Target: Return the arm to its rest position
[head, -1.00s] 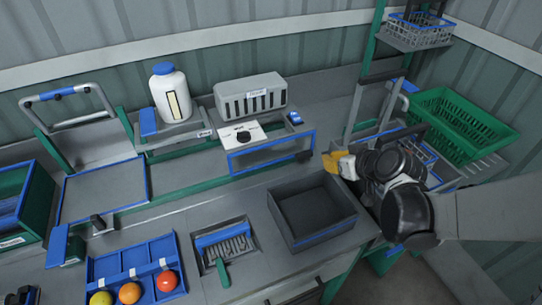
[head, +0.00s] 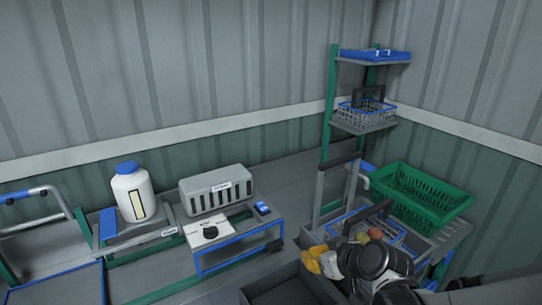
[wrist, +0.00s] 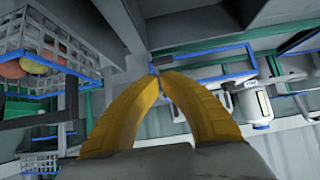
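My gripper (head: 310,258) shows its yellow fingers at the lower right of the head view, above the bench and beside the dark grey bin (head: 285,291). In the wrist view the two yellow fingers (wrist: 160,73) curve together until their tips nearly meet, with nothing seen between them. My arm is bent, with the dark wrist joints at the bottom edge of the head view. The rest of the arm runs off to the right.
A wire basket (wrist: 60,82) with tomatoes hangs close on the left in the wrist view. A rack with a green crate (head: 420,198) stands right of the gripper. A white bottle (head: 133,196) and a grey slotted box (head: 215,190) stand at the left.

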